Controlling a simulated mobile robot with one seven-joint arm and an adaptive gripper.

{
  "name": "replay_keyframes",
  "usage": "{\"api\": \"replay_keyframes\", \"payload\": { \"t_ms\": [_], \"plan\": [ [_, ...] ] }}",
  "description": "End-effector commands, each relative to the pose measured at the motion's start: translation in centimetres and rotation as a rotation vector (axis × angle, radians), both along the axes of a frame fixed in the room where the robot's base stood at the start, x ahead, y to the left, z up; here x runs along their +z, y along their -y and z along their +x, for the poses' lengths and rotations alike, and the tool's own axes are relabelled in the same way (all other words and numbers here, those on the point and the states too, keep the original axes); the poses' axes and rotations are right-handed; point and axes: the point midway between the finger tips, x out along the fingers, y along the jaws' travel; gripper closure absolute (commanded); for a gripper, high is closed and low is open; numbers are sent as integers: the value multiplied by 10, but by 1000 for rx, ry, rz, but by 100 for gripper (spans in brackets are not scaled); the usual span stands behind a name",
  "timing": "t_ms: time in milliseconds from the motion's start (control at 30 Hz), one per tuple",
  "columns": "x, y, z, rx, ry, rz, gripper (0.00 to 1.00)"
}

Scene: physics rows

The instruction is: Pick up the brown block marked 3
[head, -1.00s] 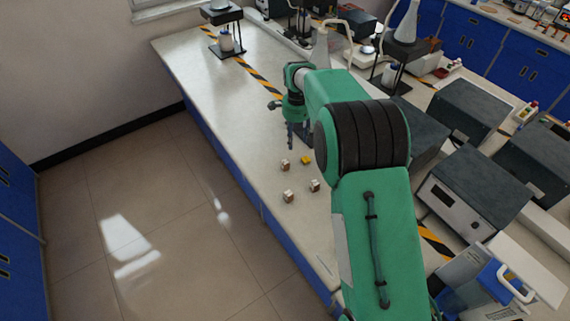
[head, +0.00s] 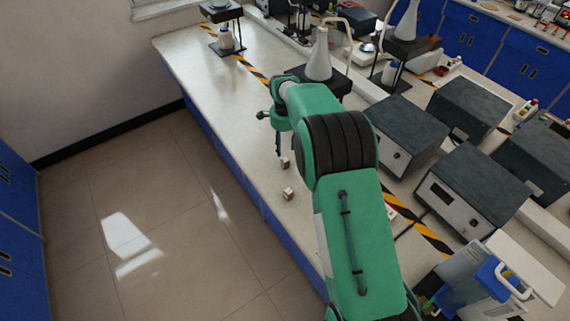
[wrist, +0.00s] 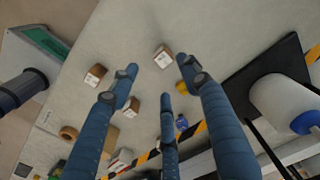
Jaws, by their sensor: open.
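Several small brown blocks with white faces lie on the pale bench. The head view shows one block (head: 285,162) just beside the gripper and another block (head: 288,194) nearer the camera. The wrist view shows one block (wrist: 162,57) beyond the fingertips, one block (wrist: 95,75) to the left, and one block (wrist: 132,105) beside the left finger. I cannot read any number, so I cannot tell which is marked 3. My gripper (wrist: 162,86) has its blue fingers spread, with nothing held. In the head view my gripper (head: 279,144) points down over the bench.
A yellow object (wrist: 182,87) shows partly behind the right finger. A black stand (wrist: 268,75) with a white bottle (wrist: 283,100) stands at the right of the wrist view. Grey instrument boxes (head: 470,190) fill the bench's right side. The bench's left part (head: 205,80) is clear.

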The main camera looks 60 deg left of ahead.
Motion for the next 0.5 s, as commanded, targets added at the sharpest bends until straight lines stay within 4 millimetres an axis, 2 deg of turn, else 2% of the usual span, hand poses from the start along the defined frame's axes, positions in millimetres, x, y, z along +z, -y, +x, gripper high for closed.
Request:
{"api": "replay_keyframes", "payload": {
  "t_ms": [33,200,400,500],
  "plan": [
    [-10,1,0,0,-1,-3,53],
    [-36,0,0,0,-1,-2,53],
    [-57,0,0,0,0,-1,53],
    [-60,0,0,0,0,0,53]
  ]
}}
